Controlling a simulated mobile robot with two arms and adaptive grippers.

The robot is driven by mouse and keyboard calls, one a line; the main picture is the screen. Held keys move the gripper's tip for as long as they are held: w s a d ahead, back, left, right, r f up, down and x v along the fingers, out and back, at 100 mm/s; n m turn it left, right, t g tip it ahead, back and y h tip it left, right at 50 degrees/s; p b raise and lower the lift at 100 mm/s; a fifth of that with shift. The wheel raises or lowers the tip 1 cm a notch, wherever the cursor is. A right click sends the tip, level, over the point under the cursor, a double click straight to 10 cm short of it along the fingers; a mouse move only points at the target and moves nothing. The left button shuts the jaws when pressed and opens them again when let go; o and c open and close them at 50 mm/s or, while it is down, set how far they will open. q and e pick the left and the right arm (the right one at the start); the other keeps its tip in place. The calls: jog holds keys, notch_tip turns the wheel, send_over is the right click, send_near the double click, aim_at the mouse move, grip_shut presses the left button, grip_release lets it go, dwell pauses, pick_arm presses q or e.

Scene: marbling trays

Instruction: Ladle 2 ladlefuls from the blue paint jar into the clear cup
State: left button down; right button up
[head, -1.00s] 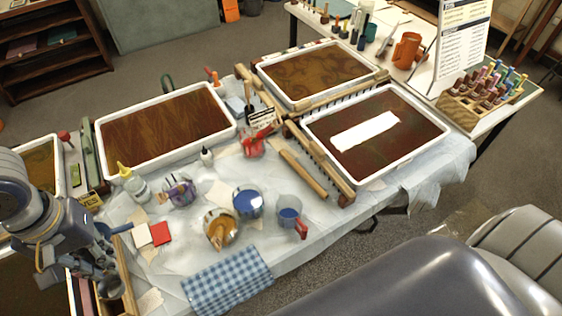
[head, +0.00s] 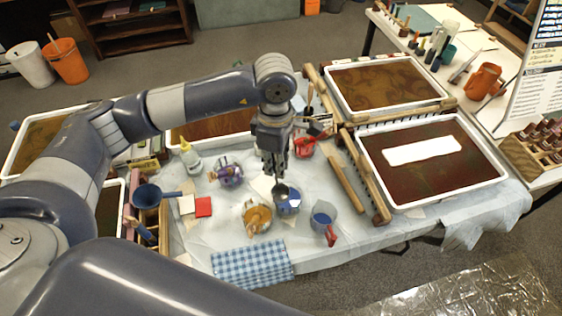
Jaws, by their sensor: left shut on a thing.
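The blue paint jar (head: 290,207) stands near the middle of the covered table. The clear cup (head: 322,216), with a red handle, stands just right of it and shows blue inside. My left gripper (head: 272,172) points down above the blue jar. It is shut on a ladle (head: 281,189), whose small dark bowl shows at the jar's mouth. I cannot tell whether the bowl is in the paint or just above it. The ladle's handle is mostly hidden by the fingers. My right gripper is out of view.
An orange paint jar (head: 257,219) stands close at left, a purple one (head: 228,176) behind it. A white bottle (head: 191,160), a blue scoop-like vessel (head: 148,194) and a checked cloth (head: 252,264) are around. Wooden combs and a marbling tray (head: 395,208) lie right.

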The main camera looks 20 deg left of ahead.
pick_arm(q)
jog(key=w+f+n+b, duration=0.3)
jog(key=f+n+b, duration=0.1)
jog(key=f+n, duration=1.3)
jog(key=n, duration=0.4)
jog(key=shift+f+n, duration=0.3)
jog(key=shift+f, duration=0.05)
jog(key=shift+r, duration=0.2)
dwell(1.1)
